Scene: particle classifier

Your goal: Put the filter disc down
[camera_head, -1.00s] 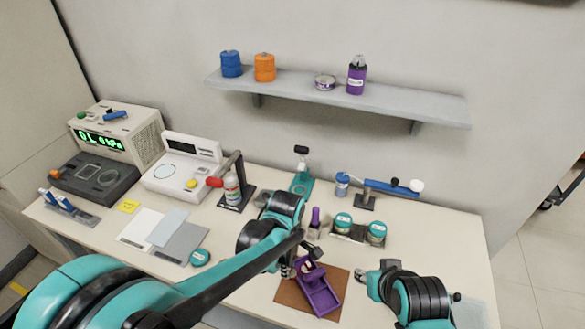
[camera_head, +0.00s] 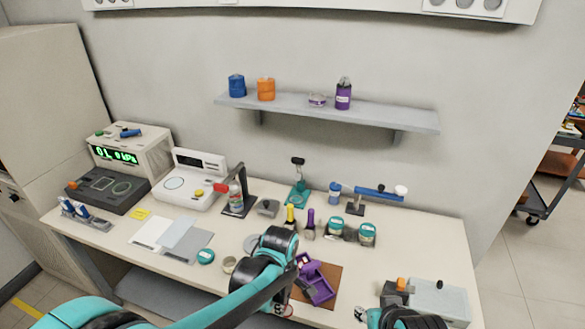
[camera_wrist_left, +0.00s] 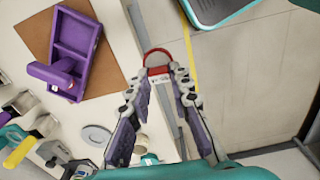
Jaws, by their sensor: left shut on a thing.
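My left gripper (camera_wrist_left: 161,76) is shut on a small piece with a red curved rim and a white label, the filter disc (camera_wrist_left: 157,54). In the left wrist view it hangs over the table's front edge, with the floor behind it. In the head view the left gripper (camera_head: 282,308) is in front of the purple tray, and a bit of red shows at its tips. The purple tray (camera_head: 322,290) lies on a brown mat (camera_head: 329,272); both also show in the left wrist view. My right gripper (camera_head: 361,314) is at the bottom edge, its jaws unclear.
A grey box (camera_head: 440,300) stands at the table's right front. Teal-lidded jars (camera_head: 367,234), a yellow-topped bottle (camera_head: 290,217) and a purple bottle (camera_head: 309,224) stand behind the mat. A grey round disc (camera_wrist_left: 97,136) lies left of the tray. Instruments fill the left side.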

